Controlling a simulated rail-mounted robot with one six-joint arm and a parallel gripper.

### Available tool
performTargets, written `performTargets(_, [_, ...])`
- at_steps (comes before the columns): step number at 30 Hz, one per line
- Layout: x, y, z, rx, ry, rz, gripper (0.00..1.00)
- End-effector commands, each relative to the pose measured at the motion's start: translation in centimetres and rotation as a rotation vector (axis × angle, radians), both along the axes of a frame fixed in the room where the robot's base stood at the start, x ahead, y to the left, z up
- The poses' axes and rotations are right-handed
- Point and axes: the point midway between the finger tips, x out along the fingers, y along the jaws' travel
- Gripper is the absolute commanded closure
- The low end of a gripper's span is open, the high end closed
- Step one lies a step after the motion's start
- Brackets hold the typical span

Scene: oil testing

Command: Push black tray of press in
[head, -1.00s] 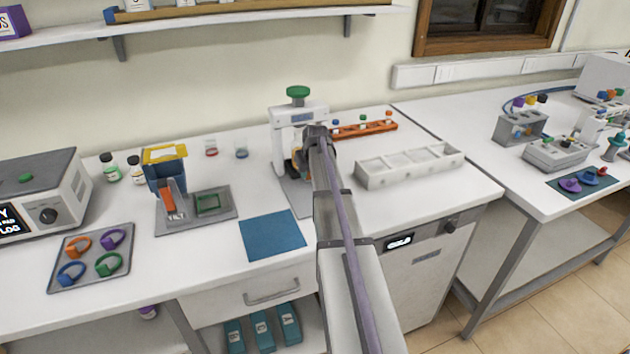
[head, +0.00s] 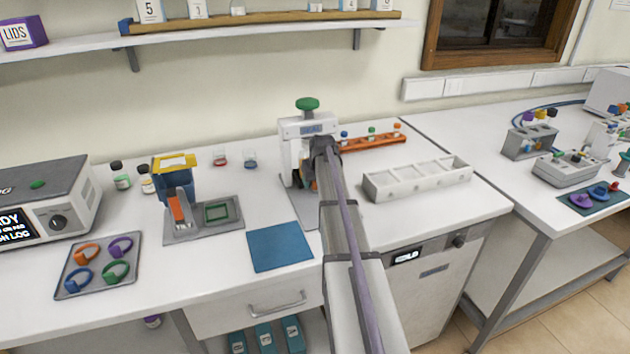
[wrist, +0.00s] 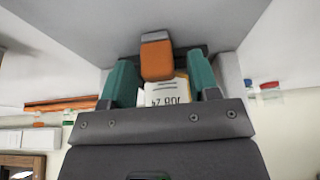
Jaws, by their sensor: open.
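The press (head: 308,127) is a white frame with a green knob on top, standing at the back of the bench in the head view. My arm reaches to its front right side and covers part of it. In the wrist view, which is upside down, my gripper (wrist: 160,64) is open, with its two teal fingers apart. An orange block (wrist: 157,58) shows between the fingers; I cannot tell whether they touch it. A white label with printed digits (wrist: 167,97) shows behind it. A dark strip shows behind the orange block, but I cannot tell whether it is the black tray.
A white rack (head: 416,180) and an orange vial rack (head: 374,142) stand right of the press. A blue mat (head: 280,248) lies in front. A grey tilt stand (head: 240,210) and a tray of coloured rings (head: 97,266) lie left.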

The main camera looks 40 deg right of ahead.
Motion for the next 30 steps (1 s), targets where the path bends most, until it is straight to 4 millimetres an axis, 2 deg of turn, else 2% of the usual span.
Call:
performTargets(5, [-0.5,0.2,1.6,0.000,0.001,0.000,0.45])
performTargets(12, [-2.5,0.8,7.3,0.000,0.000,0.000,0.45])
performTargets(16, [-3.6,1.1,9.7,0.000,0.000,0.000,0.45])
performTargets(19, [-3.9,1.2,10.3,0.000,0.000,0.000,0.45])
performTargets(30, [-3.9,1.2,9.9,0.000,0.000,0.000,0.45])
